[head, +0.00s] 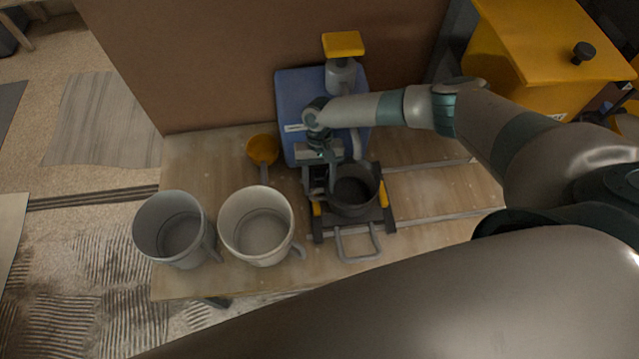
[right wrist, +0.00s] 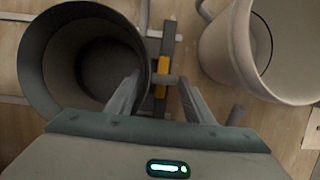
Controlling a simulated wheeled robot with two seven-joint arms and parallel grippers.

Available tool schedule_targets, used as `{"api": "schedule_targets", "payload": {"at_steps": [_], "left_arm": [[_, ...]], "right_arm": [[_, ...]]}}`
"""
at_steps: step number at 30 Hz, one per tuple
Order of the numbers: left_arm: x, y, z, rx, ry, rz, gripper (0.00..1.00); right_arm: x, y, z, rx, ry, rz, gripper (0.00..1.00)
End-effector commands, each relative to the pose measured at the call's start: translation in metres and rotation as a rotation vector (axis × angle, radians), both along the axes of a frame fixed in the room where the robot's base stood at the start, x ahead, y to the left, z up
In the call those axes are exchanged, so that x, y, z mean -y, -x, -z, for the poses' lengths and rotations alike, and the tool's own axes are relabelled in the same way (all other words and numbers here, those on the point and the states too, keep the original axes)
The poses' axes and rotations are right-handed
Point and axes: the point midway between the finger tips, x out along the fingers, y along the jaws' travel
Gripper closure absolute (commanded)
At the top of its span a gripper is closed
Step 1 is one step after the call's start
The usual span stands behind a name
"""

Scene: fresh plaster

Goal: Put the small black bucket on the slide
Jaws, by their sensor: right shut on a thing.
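The small black bucket (head: 355,192) is upright over the dark slide (head: 318,228), between its yellow side blocks. I cannot tell whether its bottom touches the slide. My right gripper (head: 320,186) points down at the bucket's left side and is shut on it. In the right wrist view, the gripper (right wrist: 160,84) has one finger at the inside of the bucket (right wrist: 38,62) and the other outside its wall. The slide's bars and a yellow block (right wrist: 162,68) show beside the bucket. My left gripper is not visible.
Two pale buckets, the left one (head: 150,222) and the right one (head: 232,222), stand left of the slide. An orange scoop (head: 263,150) lies behind them. A blue scale-like board (head: 292,95) is behind the slide. Metal rails (head: 430,165) run right; a yellow cabinet (head: 545,45) stands back right.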

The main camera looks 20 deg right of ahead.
Motion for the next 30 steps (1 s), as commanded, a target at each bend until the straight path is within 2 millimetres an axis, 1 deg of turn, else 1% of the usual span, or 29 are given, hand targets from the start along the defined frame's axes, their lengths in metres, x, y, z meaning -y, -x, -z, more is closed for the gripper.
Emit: {"api": "schedule_targets", "payload": {"at_steps": [3,4,6,15,20,25,30], "left_arm": [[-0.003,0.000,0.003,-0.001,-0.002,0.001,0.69],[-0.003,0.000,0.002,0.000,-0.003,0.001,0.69],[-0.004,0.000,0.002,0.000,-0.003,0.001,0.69],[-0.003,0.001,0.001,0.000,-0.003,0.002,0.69],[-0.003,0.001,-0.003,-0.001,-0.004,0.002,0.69],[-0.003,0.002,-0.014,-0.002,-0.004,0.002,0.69],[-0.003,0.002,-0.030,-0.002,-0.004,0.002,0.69]], "right_arm": [[0.000,0.001,0.004,-0.001,0.001,0.000,0.85],[0.000,0.000,0.004,0.000,0.001,0.000,0.48],[0.000,0.000,0.003,0.000,0.001,0.000,0.34],[0.000,0.000,0.003,0.000,0.001,0.000,0.34],[0.001,0.000,-0.003,0.000,0.000,0.001,0.34],[0.004,0.000,-0.014,0.000,0.001,0.002,0.34],[0.009,-0.002,-0.032,0.000,0.000,0.002,0.34]]}}
